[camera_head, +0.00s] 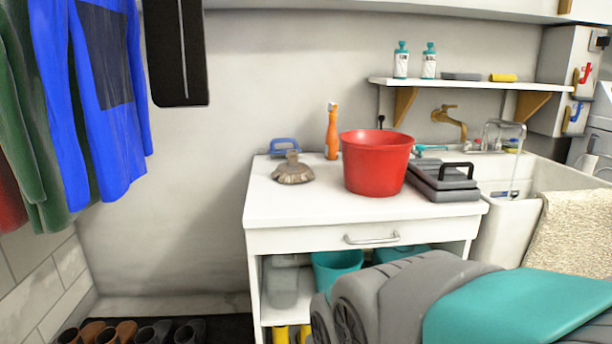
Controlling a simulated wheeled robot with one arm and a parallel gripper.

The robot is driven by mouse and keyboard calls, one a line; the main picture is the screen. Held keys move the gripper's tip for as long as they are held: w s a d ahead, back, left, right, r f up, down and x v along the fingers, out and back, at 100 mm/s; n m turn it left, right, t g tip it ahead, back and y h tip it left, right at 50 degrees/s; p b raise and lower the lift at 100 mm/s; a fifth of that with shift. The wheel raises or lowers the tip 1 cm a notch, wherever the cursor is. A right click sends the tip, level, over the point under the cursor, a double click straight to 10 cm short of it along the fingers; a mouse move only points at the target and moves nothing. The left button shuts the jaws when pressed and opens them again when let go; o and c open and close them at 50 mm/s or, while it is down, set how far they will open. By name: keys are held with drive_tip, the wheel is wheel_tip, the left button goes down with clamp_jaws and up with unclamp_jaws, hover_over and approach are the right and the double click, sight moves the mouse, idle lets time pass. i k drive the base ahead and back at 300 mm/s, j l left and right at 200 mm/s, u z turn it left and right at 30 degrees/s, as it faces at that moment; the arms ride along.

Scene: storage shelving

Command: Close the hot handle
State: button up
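A red handle (583,74) is on the grey wall unit at the far right, beside the end of the shelf. It is small, and I cannot tell whether it is open or closed. A blue handle (574,114) is below it on the same unit. No label for hot or cold can be read. Grey and teal links of my arm fill the lower right of the view. My gripper is not in view.
A white cabinet (275,241) stands mid-view, with a red bucket (376,165) and grey cases (440,185) on top. Right of it is a sink (508,215) with a brass tap (452,121), under a white shelf (470,84). Clothes (105,100) hang at left.

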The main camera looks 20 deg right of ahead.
sight(469, 140)
drive_tip(key=z, duration=1.5)
